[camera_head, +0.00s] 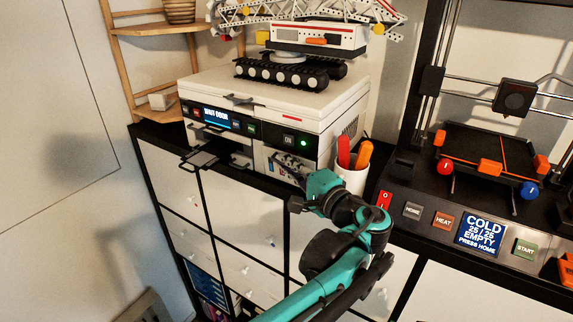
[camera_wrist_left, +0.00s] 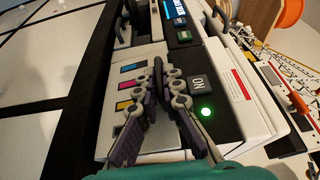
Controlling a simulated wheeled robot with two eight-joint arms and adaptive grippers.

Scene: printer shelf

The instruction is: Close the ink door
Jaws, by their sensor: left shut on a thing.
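The white printer (camera_head: 270,98) stands on the cabinet, its lit display reading something that ends in "DOOR". The ink door (camera_wrist_left: 136,97) is on the lower right of its front, with coloured squares on its pale face in the left wrist view. How far open it is, I cannot tell. My left gripper (camera_head: 290,172) is at this part of the front, partly covering it. In the wrist view its fingers (camera_wrist_left: 168,85) are closed together at a dark narrow piece, seemingly the door's handle. My right gripper is not in view.
A cup (camera_head: 351,179) with orange and red handles stands right of the printer. A toy crane (camera_head: 291,72) sits on top. A dark tray (camera_head: 200,158) sticks out of the printer's front. A 3D printer (camera_head: 490,150) is at right.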

